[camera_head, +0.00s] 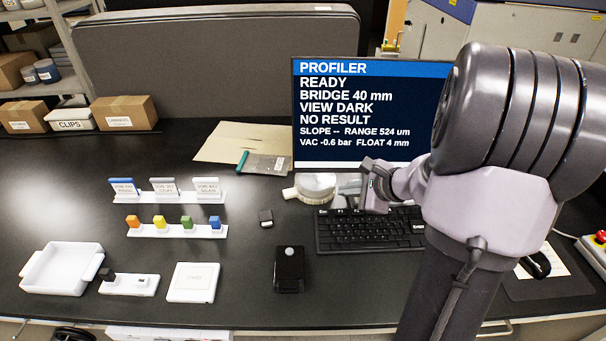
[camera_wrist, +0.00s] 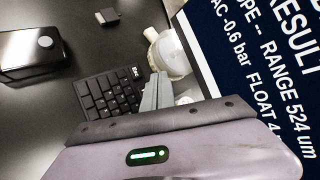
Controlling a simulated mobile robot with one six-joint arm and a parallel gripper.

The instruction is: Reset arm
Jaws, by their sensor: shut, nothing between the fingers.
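My arm comes in from the right in the head view and covers part of the screen and keyboard. The profiler screen (camera_head: 368,80) reads READY, BRIDGE 40 mm, VIEW DARK, NO RESULT. A round whitish device (camera_head: 314,186) stands left of my gripper; it also shows beyond the fingers in the wrist view (camera_wrist: 170,52).
The keyboard (camera_head: 365,232) lies below my gripper. A black box (camera_head: 290,268) and a small dark piece (camera_head: 266,218) lie left of it. Racks with coloured blocks (camera_head: 178,231) and labelled tags (camera_head: 167,196), and a white tray (camera_head: 30,270), stand at left. A red button (camera_head: 600,237) is at right.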

